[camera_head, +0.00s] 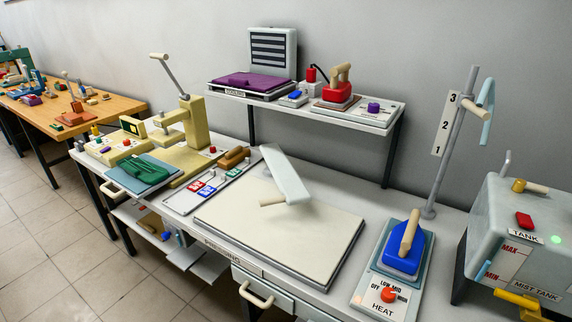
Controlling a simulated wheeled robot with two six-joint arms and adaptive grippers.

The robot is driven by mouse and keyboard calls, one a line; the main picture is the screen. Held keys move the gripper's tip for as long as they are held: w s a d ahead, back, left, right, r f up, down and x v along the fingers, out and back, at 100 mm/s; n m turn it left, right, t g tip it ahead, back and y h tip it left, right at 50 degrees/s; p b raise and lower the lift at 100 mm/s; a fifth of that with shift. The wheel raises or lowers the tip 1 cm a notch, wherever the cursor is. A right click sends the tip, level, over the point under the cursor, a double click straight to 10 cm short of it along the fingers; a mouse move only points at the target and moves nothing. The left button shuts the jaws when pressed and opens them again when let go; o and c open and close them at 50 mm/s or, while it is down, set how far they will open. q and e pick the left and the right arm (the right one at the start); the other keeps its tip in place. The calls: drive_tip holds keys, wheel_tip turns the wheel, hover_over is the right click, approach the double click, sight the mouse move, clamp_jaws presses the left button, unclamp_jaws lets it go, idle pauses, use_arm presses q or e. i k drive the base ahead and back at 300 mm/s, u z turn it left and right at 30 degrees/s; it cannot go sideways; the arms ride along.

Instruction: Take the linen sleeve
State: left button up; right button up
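No item is clearly labelled as the linen sleeve, and I cannot tell which one it is. A pale blue, narrow board-like piece (285,174) stands tilted over the cream pressing pad (240,222), with a wooden peg at its lower end. Another thin pale blue piece (487,112) is up by the wooden peg on the upright grey pole at the right. Neither of my grippers is in view.
A blue iron (402,250) with a wooden handle sits on the heat base. The mist tank (520,235) stands at far right. A cream press (190,135) with green cloth (147,168) is at left. A raised shelf (372,122) runs behind.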

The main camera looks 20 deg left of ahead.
sight(149, 173)
drive_tip(key=u, duration=2.25)
drive_tip(key=k, duration=0.65)
drive_tip(key=u, duration=0.9)
drive_tip(key=i, duration=1.1)
drive_tip(key=z, duration=0.35)
drive_tip(key=i, duration=0.8)
drive_tip(key=z, duration=0.85)
